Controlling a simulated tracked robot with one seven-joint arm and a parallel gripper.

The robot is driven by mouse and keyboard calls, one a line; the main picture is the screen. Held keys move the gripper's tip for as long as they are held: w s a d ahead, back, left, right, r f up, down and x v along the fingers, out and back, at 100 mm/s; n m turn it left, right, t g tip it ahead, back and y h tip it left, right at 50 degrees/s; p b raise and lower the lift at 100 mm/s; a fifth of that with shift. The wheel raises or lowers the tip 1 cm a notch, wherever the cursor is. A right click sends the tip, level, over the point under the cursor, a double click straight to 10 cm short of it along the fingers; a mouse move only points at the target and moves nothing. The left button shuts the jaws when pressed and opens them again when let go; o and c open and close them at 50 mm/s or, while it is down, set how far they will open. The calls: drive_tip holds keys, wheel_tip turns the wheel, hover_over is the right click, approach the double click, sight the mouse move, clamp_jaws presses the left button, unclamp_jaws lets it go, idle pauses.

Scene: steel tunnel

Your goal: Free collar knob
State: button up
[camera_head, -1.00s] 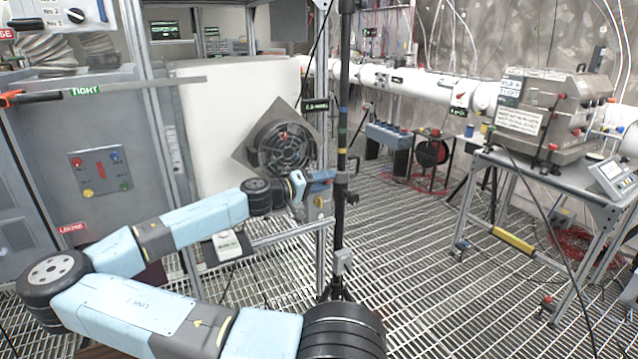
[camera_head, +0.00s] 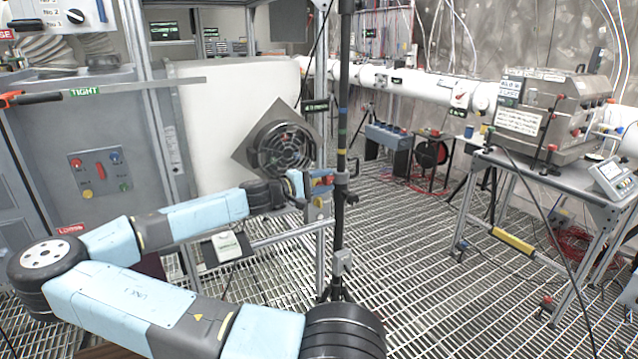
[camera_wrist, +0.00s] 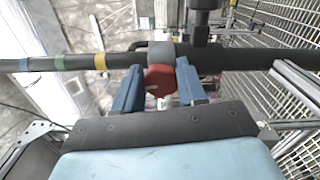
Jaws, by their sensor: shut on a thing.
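The red knob (camera_wrist: 160,80) sits on a grey collar (camera_wrist: 161,53) around a black pole (camera_wrist: 230,59) in the wrist view. My gripper (camera_wrist: 158,92) has one blue finger on each side of the knob and is shut on it. In the head view, my gripper (camera_head: 328,182) reaches the upright black pole (camera_head: 342,120) from the left, about halfway down the pole. The knob is small there and partly hidden by the fingers.
A metal frame post (camera_head: 321,235) stands just left of the pole. A fan (camera_head: 284,147) on a square plate is behind my gripper. A grey cabinet (camera_head: 60,130) stands at the left. The grated floor between is mostly clear.

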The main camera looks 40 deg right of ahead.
drive_tip(key=shift+w+d, duration=0.2)
drive_tip(key=shift+d, duration=0.05)
drive_tip(key=o, duration=0.6)
drive_tip(key=shift+o, duration=0.9)
drive_tip(key=shift+d+f, duration=0.2)
drive_tip(key=shift+d, duration=0.1)
drive_tip(key=shift+o, duration=1.4)
drive_tip(key=shift+a, duration=0.2)
drive_tip(key=v, duration=1.3)
drive_tip(key=shift+a, duration=0.4)
drive_tip(key=shift+f, duration=0.1)
